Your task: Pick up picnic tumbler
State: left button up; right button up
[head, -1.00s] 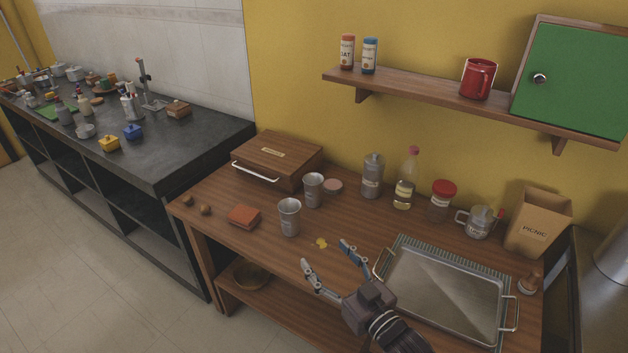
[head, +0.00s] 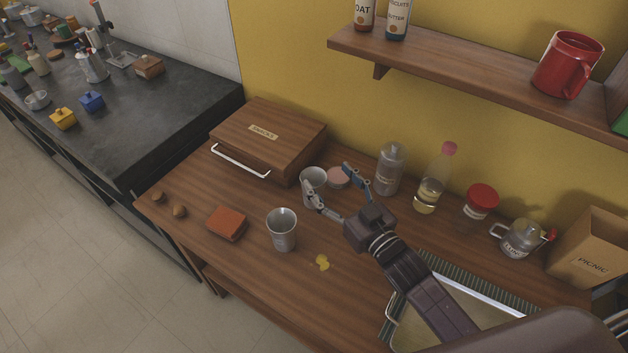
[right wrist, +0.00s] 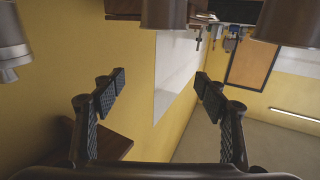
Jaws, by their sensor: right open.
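Two steel tumblers stand upright on the wooden table. The nearer tumbler (head: 283,232) is in the open; the farther tumbler (head: 309,174) stands beside the snacks box, partly hidden by a finger of my right gripper. I cannot tell which is the picnic tumbler. My right gripper (head: 328,178) is open and empty, its fingers reaching toward the farther tumbler from the right; contact cannot be told. In the right wrist view the open fingers (right wrist: 160,84) have nothing between them, and several metal vessels show at the top edge. My left gripper is not in view.
A tray (head: 408,322) is at lower right. The shelf (head: 450,75) overhangs.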

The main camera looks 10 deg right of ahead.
aim_at(320, 189)
notch_tip(320, 189, down, 7)
jog(key=shift+s+r+b, duration=0.15)
jog(key=shift+r+b, duration=0.05)
jog(key=shift+b, duration=0.1)
jog(key=shift+w+a+f, duration=0.1)
jog(key=shift+w+f, duration=0.15)
jog(key=shift+w, duration=0.1)
jog(key=shift+w+a, duration=0.2)
jog(key=shift+w, duration=0.3)
jog(key=shift+w+a, duration=0.15)
jog(key=shift+w, duration=0.3)
jog(key=x, duration=0.5)
jog(key=shift+p, duration=0.35)
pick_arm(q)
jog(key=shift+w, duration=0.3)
pick_arm(e)
jog(key=c, duration=1.3)
jog(key=shift+r, duration=0.1)
